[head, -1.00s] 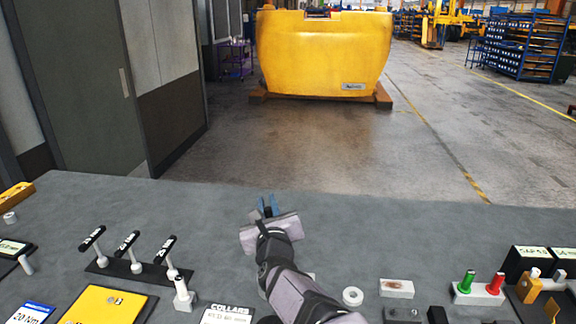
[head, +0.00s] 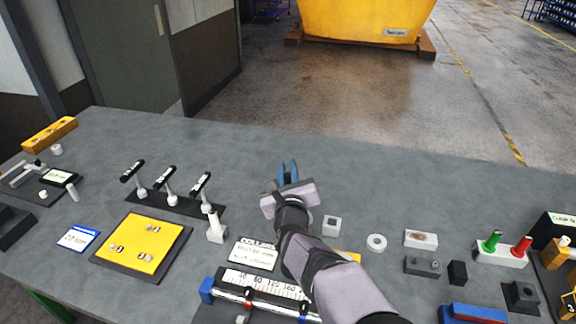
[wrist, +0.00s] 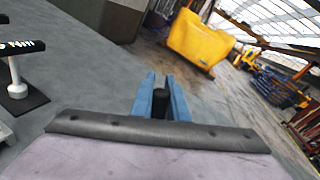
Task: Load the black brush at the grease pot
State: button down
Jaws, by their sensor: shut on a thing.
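My gripper (head: 288,173) is held out over the grey bench, left of the middle of its far part. In the wrist view its blue fingers (wrist: 161,97) are shut on a short dark cylinder, which I take to be the black brush (wrist: 160,104). Only its dark end shows between the fingers; its bristles are hidden. A white holder (head: 500,256) at the right bears a green-handled brush (head: 492,241) and a red-handled brush (head: 521,246). I cannot tell for certain which thing is the grease pot.
The bench beyond my gripper is clear.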

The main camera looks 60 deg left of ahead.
jog(key=shift+f+b, duration=0.3)
jog(key=shift+f, duration=1.25)
jog(key=shift+f+b, duration=0.7)
jog(key=shift+b, duration=0.15)
dwell(0.9)
jog(key=shift+r, duration=0.1)
notch_tip(320, 180, up, 7)
jog(key=p, duration=0.1)
dwell(0.9)
